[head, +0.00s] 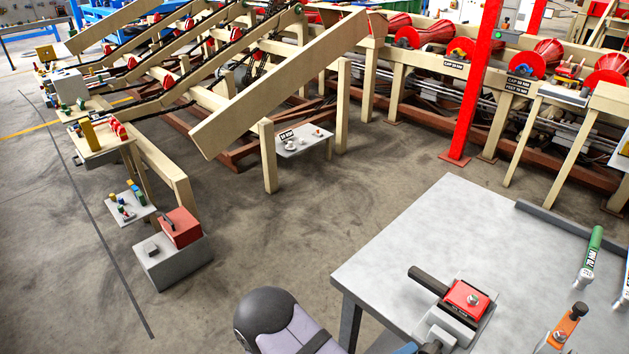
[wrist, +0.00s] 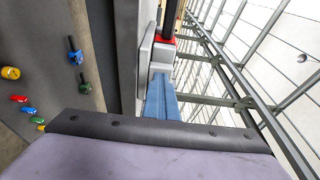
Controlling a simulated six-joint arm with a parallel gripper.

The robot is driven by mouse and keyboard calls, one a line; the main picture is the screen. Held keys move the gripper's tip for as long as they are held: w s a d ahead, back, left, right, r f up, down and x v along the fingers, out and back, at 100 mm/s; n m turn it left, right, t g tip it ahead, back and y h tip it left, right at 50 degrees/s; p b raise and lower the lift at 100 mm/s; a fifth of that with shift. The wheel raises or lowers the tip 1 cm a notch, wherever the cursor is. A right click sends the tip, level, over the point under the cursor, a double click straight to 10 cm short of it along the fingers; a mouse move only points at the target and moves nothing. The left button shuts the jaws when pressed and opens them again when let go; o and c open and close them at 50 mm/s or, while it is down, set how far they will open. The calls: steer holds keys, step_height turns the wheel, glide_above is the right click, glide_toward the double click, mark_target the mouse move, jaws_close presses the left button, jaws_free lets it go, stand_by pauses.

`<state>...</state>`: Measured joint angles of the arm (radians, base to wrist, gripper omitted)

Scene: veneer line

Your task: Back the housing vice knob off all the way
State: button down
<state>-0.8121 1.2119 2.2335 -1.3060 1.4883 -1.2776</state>
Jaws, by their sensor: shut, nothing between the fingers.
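The housing vice (head: 446,328) is grey and stands near the front edge of the grey bench. A red labelled block (head: 466,299) sits in it, with a dark bar (head: 430,280) reaching up and left. A small dark round part (head: 431,347) at the vice's near end looks like the knob, cut by the bottom edge. In the wrist view the red part (wrist: 164,41) shows beyond blue fingers of my gripper (wrist: 160,80). The fingers lie together, shut and empty, pointing toward the vice. I cannot tell whether they touch it. The knob is not clear there.
The bench (head: 400,235) has bare room left of and behind the vice, with a dark raised strip at its back. A red post (head: 472,85) and roller line stand behind.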

steer(key=shift+s+d+f, duration=0.2)
steer(key=shift+f, duration=0.5)
stand_by(0.3)
steer(key=shift+w+a+f, duration=0.1)
steer(key=shift+w+a, duration=0.15)
steer(key=shift+w, duration=0.05)
steer(key=s+v, duration=0.1)
steer(key=v, duration=0.5)
steer(key=shift+d, duration=0.4)
stand_by(0.4)
